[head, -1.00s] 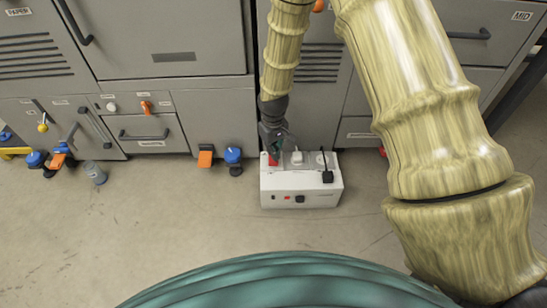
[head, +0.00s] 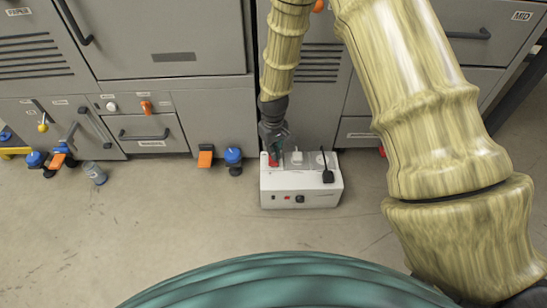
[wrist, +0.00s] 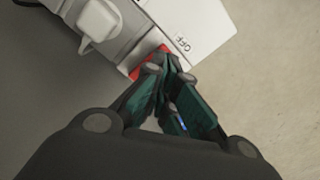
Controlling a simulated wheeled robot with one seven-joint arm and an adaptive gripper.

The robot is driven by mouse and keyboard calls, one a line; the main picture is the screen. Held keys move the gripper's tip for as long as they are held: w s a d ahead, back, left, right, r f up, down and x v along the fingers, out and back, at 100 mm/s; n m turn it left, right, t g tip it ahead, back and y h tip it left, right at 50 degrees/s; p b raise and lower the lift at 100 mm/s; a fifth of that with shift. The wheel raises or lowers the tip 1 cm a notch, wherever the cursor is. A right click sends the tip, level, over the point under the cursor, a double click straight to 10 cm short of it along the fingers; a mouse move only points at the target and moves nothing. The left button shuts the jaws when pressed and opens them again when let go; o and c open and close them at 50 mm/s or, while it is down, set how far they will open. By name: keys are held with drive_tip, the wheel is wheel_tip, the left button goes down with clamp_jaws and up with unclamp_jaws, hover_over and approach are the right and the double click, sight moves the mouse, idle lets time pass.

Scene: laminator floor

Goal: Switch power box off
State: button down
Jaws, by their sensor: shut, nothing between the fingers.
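The white power box (head: 300,189) sits on the floor in front of the grey cabinets. A red switch (head: 273,160) is on its top at the left end. The switch also shows in the wrist view (wrist: 139,70), beside a printed "OFF" label (wrist: 183,44). My gripper (head: 271,153) points down at the red switch. In the wrist view its shut, empty fingertips (wrist: 165,62) are over or against the edge of the switch and partly hide it. I cannot tell the switch's position.
A white plug (head: 296,157) and a black plug (head: 328,176) are in the box's top. Blue (head: 233,157) and orange (head: 206,157) pedals stand at the left by the cabinets. A grey can (head: 95,173) is on the floor farther left. The floor in front is clear.

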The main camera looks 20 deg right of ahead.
drive_tip(key=shift+f, duration=1.7)
idle(1.3)
drive_tip(key=shift+r, duration=0.1)
wheel_tip(320, 180, up, 7)
drive_tip(key=p, duration=0.7)
idle(0.4)
idle(0.4)
drive_tip(key=shift+m, duration=0.4)
drive_tip(key=s+f, duration=0.1)
drive_tip(key=s, duration=0.2)
drive_tip(key=s+f, duration=0.2)
drive_tip(key=s, duration=0.1)
drive_tip(key=s+f, duration=0.2)
drive_tip(key=s, duration=0.1)
drive_tip(key=shift+d+f+p, duration=0.15)
drive_tip(key=shift+d+p, duration=0.1)
drive_tip(key=shift+p, duration=0.05)
drive_tip(key=s+d+f+m+p, duration=0.1)
drive_tip(key=s+d, duration=0.1)
drive_tip(key=s, duration=1.2)
drive_tip(key=s+d+f+m, duration=0.1)
drive_tip(key=s+f, duration=0.1)
drive_tip(key=s, duration=1.2)
wheel_tip(320, 180, up, 38)
drive_tip(key=p, duration=3.8)
drive_tip(key=shift+w+r, duration=0.15)
drive_tip(key=shift+w, duration=0.2)
